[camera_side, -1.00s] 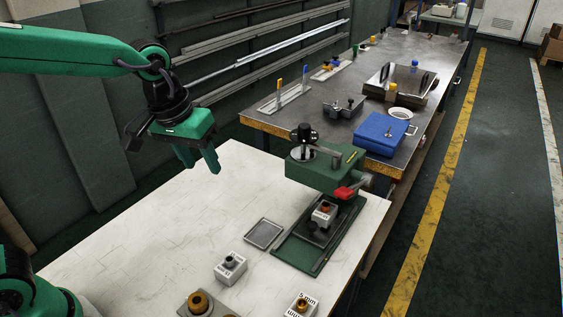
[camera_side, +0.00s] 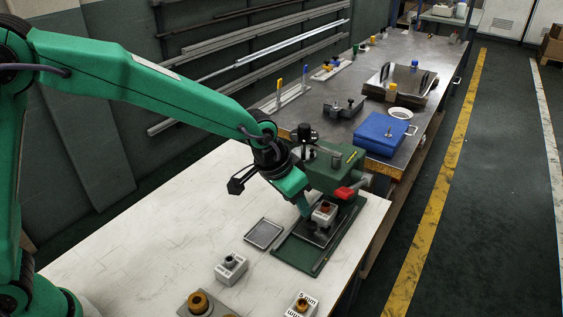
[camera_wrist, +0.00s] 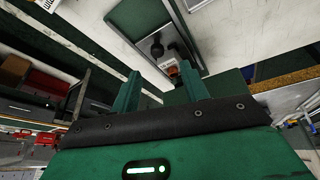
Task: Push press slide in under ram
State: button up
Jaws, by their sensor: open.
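The green press (camera_side: 333,172) stands on the white table, with a red handle (camera_side: 347,192) at its front. The slide (camera_side: 311,237) is a dark plate on the green base, in front of the press body. A white block (camera_side: 324,214) with an orange-brown part in its top stands on the slide. My gripper (camera_side: 304,211) is low beside the block, on its left; touching or apart I cannot tell. In the wrist view my two fingers (camera_wrist: 163,86) are apart with nothing held. The block (camera_wrist: 171,70) shows past the fingertips. The ram is hidden.
A flat grey tray (camera_side: 263,233) lies left of the press base. White blocks (camera_side: 231,268) (camera_side: 301,305) and a grey fixture with a brass-coloured part (camera_side: 200,303) stand nearer the front. A blue case (camera_side: 382,134) lies on the metal bench behind. The table's left part is clear.

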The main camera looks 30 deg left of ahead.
aim_at(312, 225)
jog(key=shift+w+d+f+m, duration=0.3)
jog(key=shift+d+f, duration=0.35)
jog(key=shift+x, duration=3.85)
jog(key=shift+a, duration=0.15)
grip_shut()
